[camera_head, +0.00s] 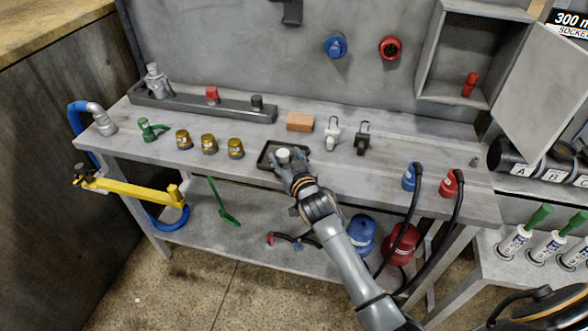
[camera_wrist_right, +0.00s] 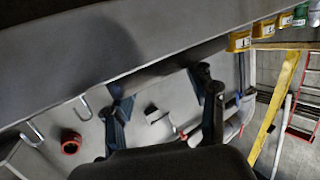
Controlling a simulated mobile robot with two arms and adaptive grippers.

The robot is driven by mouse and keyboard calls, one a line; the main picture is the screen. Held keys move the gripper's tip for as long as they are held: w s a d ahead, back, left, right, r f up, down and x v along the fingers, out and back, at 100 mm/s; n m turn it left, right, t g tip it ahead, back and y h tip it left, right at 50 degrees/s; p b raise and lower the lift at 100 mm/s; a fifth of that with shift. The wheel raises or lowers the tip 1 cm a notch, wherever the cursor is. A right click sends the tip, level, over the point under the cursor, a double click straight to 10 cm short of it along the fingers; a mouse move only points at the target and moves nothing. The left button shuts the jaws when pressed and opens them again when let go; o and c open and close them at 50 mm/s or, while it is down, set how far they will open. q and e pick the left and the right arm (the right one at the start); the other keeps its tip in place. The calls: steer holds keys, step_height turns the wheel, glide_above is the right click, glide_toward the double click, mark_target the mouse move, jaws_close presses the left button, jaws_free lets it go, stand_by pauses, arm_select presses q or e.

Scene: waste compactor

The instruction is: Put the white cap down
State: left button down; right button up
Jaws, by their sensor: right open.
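The small white cap (camera_head: 284,154) shows at the black tray (camera_head: 264,159) on the grey workbench, at the fingertips of my right gripper (camera_head: 287,160). The gripper reaches in from the front and hides part of the tray. Its fingers are open. I cannot tell whether the cap rests on the tray or whether a finger touches it. In the right wrist view my two dark fingers (camera_wrist_right: 165,115) stand wide apart. My left gripper is not in view.
An orange-brown block (camera_head: 300,122) and the white (camera_head: 332,134) and black (camera_head: 361,139) padlocks stand behind and to the right. A long dark holder (camera_head: 200,103) lies at the back. Bench space right of the tray is clear.

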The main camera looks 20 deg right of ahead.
steer(key=s+r, duration=0.2)
steer(key=s, duration=0.8)
steer(key=shift+s, duration=0.35)
steer(key=shift+a, duration=0.1)
